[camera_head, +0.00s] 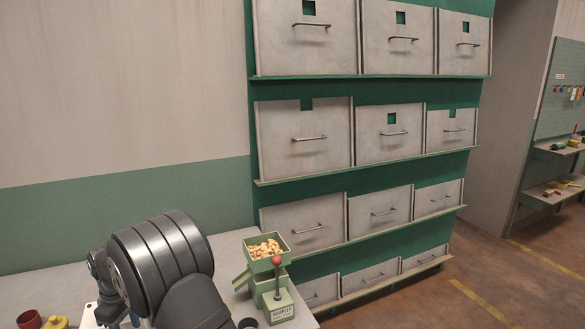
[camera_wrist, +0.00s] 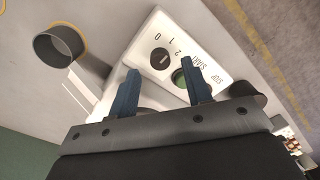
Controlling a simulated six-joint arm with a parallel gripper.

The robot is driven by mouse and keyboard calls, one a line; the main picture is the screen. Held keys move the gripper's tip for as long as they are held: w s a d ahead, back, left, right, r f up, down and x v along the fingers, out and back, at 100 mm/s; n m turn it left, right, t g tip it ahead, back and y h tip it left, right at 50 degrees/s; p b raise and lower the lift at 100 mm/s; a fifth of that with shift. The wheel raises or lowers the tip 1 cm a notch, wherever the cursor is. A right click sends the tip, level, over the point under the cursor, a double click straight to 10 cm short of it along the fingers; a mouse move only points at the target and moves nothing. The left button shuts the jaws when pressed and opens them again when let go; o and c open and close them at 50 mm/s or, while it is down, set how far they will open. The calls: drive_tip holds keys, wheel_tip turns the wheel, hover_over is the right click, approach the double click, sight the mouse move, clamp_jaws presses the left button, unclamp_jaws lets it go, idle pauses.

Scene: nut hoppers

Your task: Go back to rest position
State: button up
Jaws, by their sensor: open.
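My gripper (camera_wrist: 160,68) shows in the wrist view with its two blue fingers spread apart and nothing between them. I cannot tell whether a finger touches the panel. In the head view my dark arm fills the lower left, and the gripper is hidden or out of frame.
A green sampler (camera_head: 279,306) with a tray of nuts (camera_head: 267,247) and a red-knobbed lever (camera_head: 277,261) stands right of my arm. Grey hopper drawers (camera_head: 304,134) line the green rack behind. A brown cup (camera_head: 29,319) is at lower left. A dark ring-like cup (camera_wrist: 58,44) is near the panel.

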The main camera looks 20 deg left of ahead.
drive_tip(key=shift+w+r, duration=0.1)
drive_tip(key=shift+r, duration=1.7)
drive_tip(key=shift+f, duration=0.1)
wheel_tip(320, 180, down, 6)
drive_tip(key=shift+r, duration=0.1)
drive_tip(key=m, duration=0.7)
